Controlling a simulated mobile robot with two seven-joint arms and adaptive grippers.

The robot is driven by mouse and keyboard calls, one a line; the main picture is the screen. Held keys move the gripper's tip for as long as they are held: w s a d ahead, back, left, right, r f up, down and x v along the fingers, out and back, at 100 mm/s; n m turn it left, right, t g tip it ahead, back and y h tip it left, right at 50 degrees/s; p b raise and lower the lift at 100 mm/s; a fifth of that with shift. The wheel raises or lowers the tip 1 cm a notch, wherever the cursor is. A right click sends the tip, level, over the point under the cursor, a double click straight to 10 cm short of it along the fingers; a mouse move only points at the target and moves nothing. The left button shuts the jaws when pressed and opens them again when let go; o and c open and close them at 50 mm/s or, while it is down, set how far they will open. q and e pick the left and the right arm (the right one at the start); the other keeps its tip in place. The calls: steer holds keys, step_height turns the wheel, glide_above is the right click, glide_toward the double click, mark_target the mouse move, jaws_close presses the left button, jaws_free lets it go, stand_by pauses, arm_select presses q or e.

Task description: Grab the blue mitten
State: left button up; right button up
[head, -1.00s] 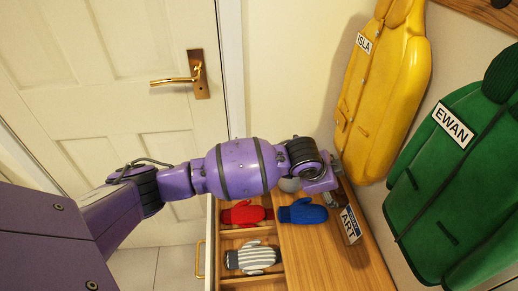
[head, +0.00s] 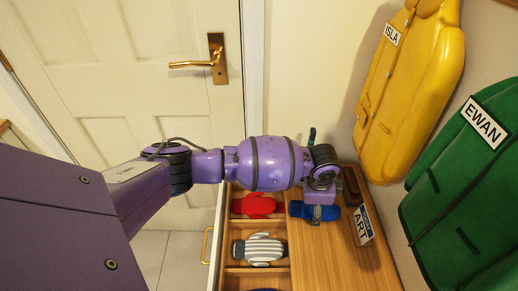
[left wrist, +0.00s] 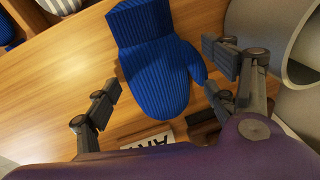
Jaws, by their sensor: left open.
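The blue mitten (head: 332,214) lies on the wooden top beside the open drawer. Its ribbed cuff and thumb show clearly in the left wrist view (left wrist: 160,70). My left gripper (head: 318,203) is directly above the mitten and hides part of it in the head view. In the left wrist view the two fingers of my left gripper (left wrist: 165,88) are wide apart, one on each side of the mitten. Nothing is held between them. I cannot tell the exact height above the mitten. My right gripper is not in view.
The open drawer holds a red mitten (head: 257,205) and a striped mitten (head: 259,249) in separate compartments. An ART sign (head: 361,227) stands close to the right of the blue mitten. Yellow (head: 408,90) and green (head: 470,190) coats hang at right.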

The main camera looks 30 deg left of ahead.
arm_select(q)
steer(key=shift+w, duration=0.15)
steer(key=c, duration=1)
